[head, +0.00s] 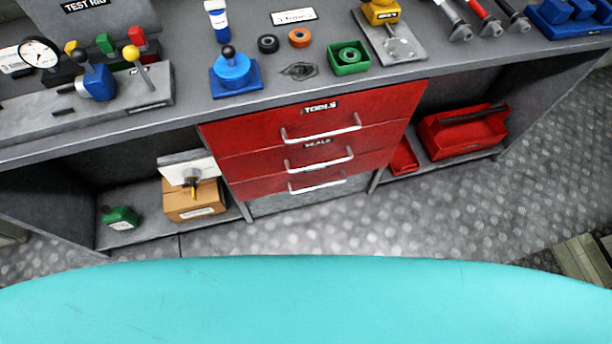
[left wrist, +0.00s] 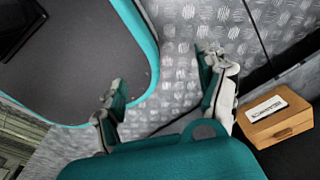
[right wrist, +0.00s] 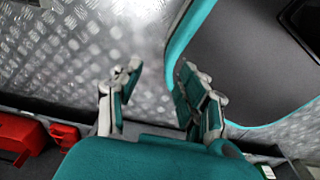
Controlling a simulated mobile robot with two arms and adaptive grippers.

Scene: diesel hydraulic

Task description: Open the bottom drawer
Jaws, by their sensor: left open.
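A red drawer unit stands under the workbench in the head view. The bottom drawer (head: 262,189) is the lowest red front, with a pale bar handle (head: 317,185); it looks shut. Above it are the middle drawer (head: 260,165), labelled SEALS, and the top drawer (head: 250,128), labelled TOOLS, both looking shut. Neither gripper shows in the head view. My left gripper (left wrist: 162,70) is open and empty in the left wrist view, over metal floor. My right gripper (right wrist: 160,68) is open and empty in the right wrist view. No drawer handle shows in either wrist view.
The cardboard box (left wrist: 278,122) also shows in the left wrist view. A red toolbox (head: 462,135) sits on the right shelf. The patterned metal floor (head: 320,228) before the drawers is clear.

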